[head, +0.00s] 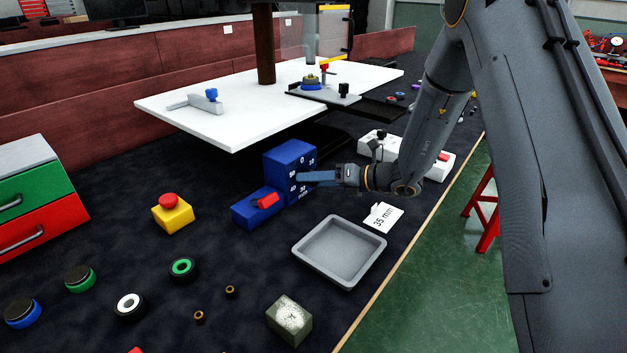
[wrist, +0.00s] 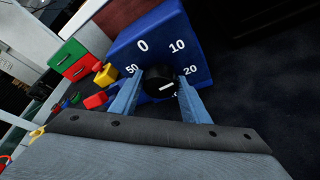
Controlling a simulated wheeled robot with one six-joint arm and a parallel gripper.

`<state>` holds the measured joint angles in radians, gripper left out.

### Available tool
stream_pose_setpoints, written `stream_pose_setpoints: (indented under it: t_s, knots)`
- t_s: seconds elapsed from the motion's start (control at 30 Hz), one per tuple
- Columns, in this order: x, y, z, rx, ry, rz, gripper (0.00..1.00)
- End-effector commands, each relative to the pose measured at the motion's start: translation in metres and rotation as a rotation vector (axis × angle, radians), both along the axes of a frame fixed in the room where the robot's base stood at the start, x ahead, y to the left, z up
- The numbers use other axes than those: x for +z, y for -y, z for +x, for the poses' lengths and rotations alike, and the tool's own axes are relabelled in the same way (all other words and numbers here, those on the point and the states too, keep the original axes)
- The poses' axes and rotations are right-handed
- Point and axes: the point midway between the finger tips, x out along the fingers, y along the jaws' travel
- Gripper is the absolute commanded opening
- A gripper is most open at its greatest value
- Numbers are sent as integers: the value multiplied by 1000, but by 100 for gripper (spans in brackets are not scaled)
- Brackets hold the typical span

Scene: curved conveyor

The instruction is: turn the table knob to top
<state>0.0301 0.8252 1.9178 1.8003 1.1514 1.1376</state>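The blue box (head: 288,165) stands on the dark table, its numbered face toward my arm. In the wrist view the box (wrist: 158,28) shows white numbers 0, 10, 20 and 50 around a round black knob (wrist: 158,80). A short white mark on the knob lies nearly sideways, tilted slightly up toward the 20 side. My gripper (wrist: 160,88) has its two blue fingers on either side of the knob. The fingers are apart; firm contact is not clear. In the head view my gripper (head: 303,177) reaches the box face from the right and the knob is hidden.
A blue block with a red handle (head: 265,201) sits in front of the box. A grey tray (head: 339,251) and a "35 mm" card (head: 383,218) lie nearby. A white raised board (head: 245,120) stands behind the box.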

Motion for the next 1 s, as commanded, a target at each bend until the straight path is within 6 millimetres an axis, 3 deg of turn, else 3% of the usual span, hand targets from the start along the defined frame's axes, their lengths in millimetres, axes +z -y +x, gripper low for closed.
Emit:
stream_pose_setpoints:
  t_s: [0.03, 0.17, 0.57, 1.0]
  knots:
    - [0, 0, 0, 0, 0, 0, 33]
    - [0, 0, 0, 0, 0, 0, 14]
    - [0, 0, -1, 1, 65, -53, 14]
    - [-1, -1, 0, 1, 355, -278, 14]
